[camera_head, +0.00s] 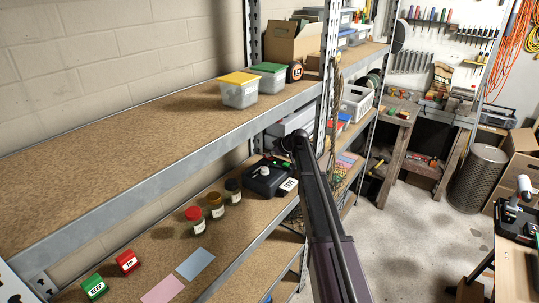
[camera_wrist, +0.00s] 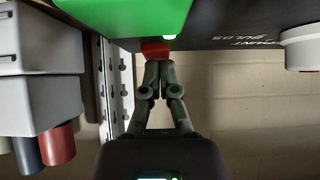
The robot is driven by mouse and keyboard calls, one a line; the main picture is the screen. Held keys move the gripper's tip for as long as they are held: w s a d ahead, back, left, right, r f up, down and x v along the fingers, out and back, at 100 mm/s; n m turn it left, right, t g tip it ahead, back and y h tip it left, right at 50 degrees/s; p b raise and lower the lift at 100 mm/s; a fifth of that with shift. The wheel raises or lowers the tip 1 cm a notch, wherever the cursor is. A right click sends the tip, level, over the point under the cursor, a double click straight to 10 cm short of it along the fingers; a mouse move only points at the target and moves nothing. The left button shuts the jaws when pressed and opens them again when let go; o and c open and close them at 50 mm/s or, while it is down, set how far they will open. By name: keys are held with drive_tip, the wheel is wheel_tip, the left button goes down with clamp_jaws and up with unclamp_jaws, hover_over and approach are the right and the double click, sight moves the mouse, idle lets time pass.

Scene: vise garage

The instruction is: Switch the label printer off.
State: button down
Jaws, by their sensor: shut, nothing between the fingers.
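A dark device with a white round knob and a printed white label, likely the label printer (camera_head: 262,181), stands on the lower shelf beyond the jars in the head view. My arm reaches in from the right and ends close beside it; the fingers cannot be made out there. In the wrist view my gripper (camera_wrist: 155,78) is shut and empty. Its fingertips are at a small red part (camera_wrist: 155,48) under a dark lettered surface (camera_wrist: 230,25); I cannot tell whether they touch. A small green light (camera_wrist: 168,37) glows beside the red part. The switch's state is unclear.
Jars (camera_head: 215,205), a red block (camera_head: 127,262) and a green block (camera_head: 95,286) stand on the lower shelf. The upper shelf (camera_head: 150,140) overhangs it. A metal upright (camera_head: 328,85) stands near my arm. A bright green thing (camera_wrist: 125,15) and grey bins (camera_wrist: 35,90) flank the fingers.

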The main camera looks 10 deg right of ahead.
sight(272, 159)
drive_tip(key=shift+s+d, duration=0.1)
drive_tip(key=shift+d, duration=0.05)
drive_tip(key=shift+r, duration=0.15)
idle(0.4)
drive_tip(key=r+p, duration=0.3)
drive_tip(key=p, duration=0.1)
drive_tip(key=shift+s+d+r, duration=0.1)
drive_tip(key=shift+s+r, duration=0.1)
drive_tip(key=shift+r, duration=0.15)
drive_tip(key=p+v, duration=0.6)
drive_tip(key=v, duration=0.4)
drive_tip(key=shift+s+d+f, duration=0.2)
drive_tip(key=shift+f, duration=0.2)
drive_tip(key=shift+w, duration=0.1)
drive_tip(key=shift+w+a+r+t+y+b, duration=0.25)
drive_tip(key=shift+w+a+t+y+b, duration=0.05)
drive_tip(key=shift+w+a, duration=0.15)
